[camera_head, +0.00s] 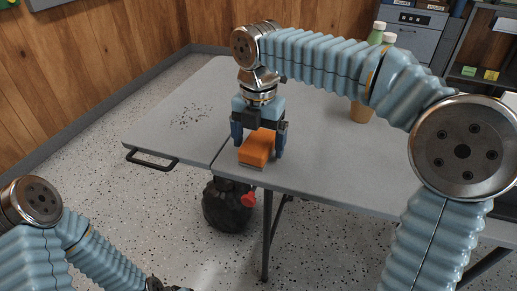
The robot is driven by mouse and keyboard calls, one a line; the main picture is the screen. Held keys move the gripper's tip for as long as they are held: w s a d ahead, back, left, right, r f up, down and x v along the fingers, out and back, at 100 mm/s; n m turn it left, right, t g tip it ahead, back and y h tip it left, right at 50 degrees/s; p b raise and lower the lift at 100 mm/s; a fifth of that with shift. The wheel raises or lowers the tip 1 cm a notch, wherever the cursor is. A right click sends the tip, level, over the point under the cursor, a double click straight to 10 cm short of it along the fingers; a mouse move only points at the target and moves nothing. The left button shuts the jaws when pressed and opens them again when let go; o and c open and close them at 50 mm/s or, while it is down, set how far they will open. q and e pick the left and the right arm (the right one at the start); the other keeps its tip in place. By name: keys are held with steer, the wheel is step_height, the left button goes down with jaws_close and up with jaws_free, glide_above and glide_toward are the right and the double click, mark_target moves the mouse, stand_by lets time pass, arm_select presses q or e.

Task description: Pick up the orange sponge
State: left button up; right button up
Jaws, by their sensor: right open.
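The orange sponge (257,149) lies on the grey folding table (335,165), close to its front edge. My right gripper (259,143) points down over the sponge, open, with one finger to the left of it and one to the right. The fingers look apart from the sponge's sides, and the gripper body hides part of its far end. My left arm comes in at the bottom left, below the table. Its wrist is cut off at the bottom edge, and its fingers do not show.
Dark crumbs (190,116) lie on the table's left part. A dark round container with a red part (228,207) stands under the table.

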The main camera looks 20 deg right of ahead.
mark_target(260, 142)
steer(key=shift+f, duration=0.15)
steer(key=c, duration=1)
steer(key=r, duration=0.4)
steer(key=shift+s+d+r+p, duration=0.1)
steer(key=shift+s+r+p, duration=0.05)
steer(key=shift+s+p, duration=0.2)
steer(key=s+r, duration=0.3)
steer(key=s, duration=0.1)
steer(key=s+d+r, duration=0.1)
steer(key=s+r, duration=0.2)
steer(key=s, duration=0.1)
steer(key=s+d+r, duration=0.1)
steer(key=s+r, duration=0.1)
steer(key=s, duration=0.3)
steer(key=shift+d+r, duration=0.25)
steer(key=shift+r, duration=0.15)
